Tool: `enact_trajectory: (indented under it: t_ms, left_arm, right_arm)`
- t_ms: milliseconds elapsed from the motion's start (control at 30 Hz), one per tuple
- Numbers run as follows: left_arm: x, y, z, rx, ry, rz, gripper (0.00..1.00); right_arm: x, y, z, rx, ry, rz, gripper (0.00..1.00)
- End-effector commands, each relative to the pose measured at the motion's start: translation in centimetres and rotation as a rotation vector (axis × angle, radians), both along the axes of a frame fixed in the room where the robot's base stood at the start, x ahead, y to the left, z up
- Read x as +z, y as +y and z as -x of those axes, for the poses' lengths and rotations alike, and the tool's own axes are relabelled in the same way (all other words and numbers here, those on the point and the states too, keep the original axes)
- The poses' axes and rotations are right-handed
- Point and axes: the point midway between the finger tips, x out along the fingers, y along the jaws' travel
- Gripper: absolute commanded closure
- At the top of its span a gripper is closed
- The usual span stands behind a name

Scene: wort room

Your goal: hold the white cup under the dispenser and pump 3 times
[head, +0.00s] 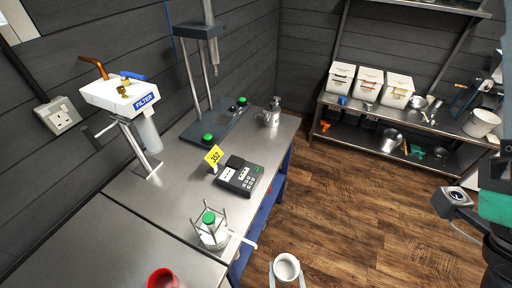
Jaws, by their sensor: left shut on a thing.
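The white cup (287,266) is at the bottom of the head view, open end up, in front of the steel bench. My left gripper (287,280) is shut on it, with a pale finger at each side. A dispenser (211,236) with a green top and a wire frame stands on the bench's front edge. Its white spout (250,242) sticks out past the edge, up and to the left of the cup, apart from it in the picture.
The bench (130,250) bears a keypad device (240,176), a yellow tag (213,156), a red cup (162,278), a filter unit (125,93), a stand with green buttons (207,138) and a metal bottle (272,112). A shelf (440,125) stands behind. The wooden floor (350,190) is clear.

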Motion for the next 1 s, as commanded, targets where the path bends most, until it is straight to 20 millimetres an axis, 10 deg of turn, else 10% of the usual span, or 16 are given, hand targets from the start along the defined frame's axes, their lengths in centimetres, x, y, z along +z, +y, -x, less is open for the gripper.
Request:
enact_trajectory:
  t_ms: [700, 1000]
  left_arm:
    - [1.8, 8.1, -3.7, 0.001, 0.0, 0.001, 0.78]
    - [1.8, 8.4, -3.9, -0.001, -0.001, 0.0, 0.78]
  right_arm:
    - [2.7, 0.0, 0.0, 0.0, 0.0, 0.0, 0.5]
    - [2.7, 0.0, 0.0, 0.0, 0.0, 0.0, 0.5]
